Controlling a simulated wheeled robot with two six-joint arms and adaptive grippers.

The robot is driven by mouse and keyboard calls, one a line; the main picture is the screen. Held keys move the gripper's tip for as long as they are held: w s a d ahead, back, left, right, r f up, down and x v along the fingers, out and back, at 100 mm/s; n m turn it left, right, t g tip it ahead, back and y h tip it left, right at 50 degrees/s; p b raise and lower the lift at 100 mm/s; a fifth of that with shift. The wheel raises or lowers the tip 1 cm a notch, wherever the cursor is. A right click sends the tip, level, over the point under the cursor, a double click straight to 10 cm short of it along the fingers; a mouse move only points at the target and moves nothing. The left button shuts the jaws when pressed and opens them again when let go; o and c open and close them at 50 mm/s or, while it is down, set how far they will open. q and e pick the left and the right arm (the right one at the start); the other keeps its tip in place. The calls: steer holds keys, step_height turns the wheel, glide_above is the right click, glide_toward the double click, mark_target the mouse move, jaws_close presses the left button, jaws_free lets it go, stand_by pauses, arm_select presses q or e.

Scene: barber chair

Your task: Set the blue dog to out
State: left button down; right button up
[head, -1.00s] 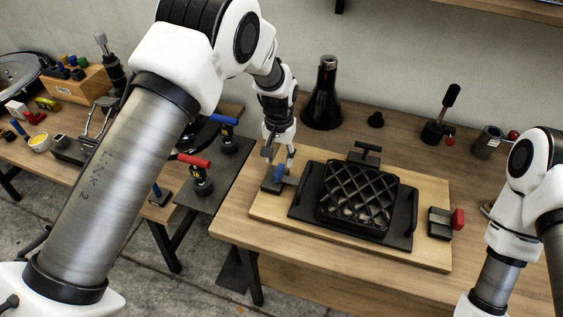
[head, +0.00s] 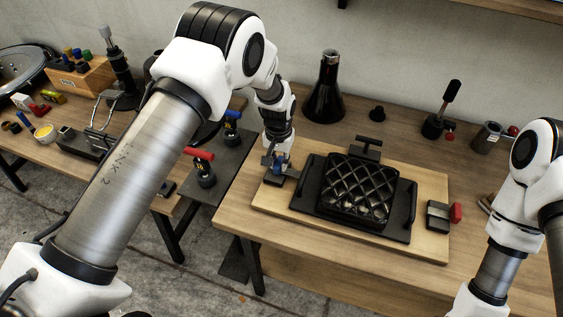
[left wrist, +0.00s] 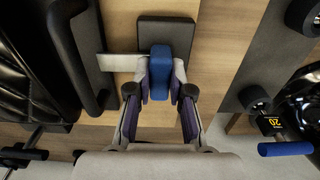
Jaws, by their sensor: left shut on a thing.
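The blue dog (head: 279,167) is a small blue block on a dark base (head: 280,181), at the left side of the black tray on a wooden board. In the left wrist view the blue dog (left wrist: 161,62) sits between my fingers, and a flat metal bar (left wrist: 118,62) runs left from it to beside the tray's handle.
The black tray (head: 310,205) with a quilted black piece (head: 358,190) lies on the wooden board (head: 420,252). A red-ended clamp (head: 440,214) stands at its right. Red-handled (head: 202,165) and blue-handled (head: 232,122) fixtures stand left. A black flask (head: 326,90) is behind.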

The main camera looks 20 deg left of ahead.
arm_select(q)
steer(key=a, duration=0.4)
steer(key=shift+w, duration=0.1)
steer(key=c, duration=1.2)
jaws_free()
steer(key=shift+o, duration=0.8)
steer(key=shift+a+f, duration=0.1)
steer(key=shift+a, duration=0.15)
steer(key=shift+w+d+r, duration=0.1)
steer(key=shift+d+r, duration=0.05)
steer(key=shift+r, duration=0.3)
step_height(320, 180, up, 11)
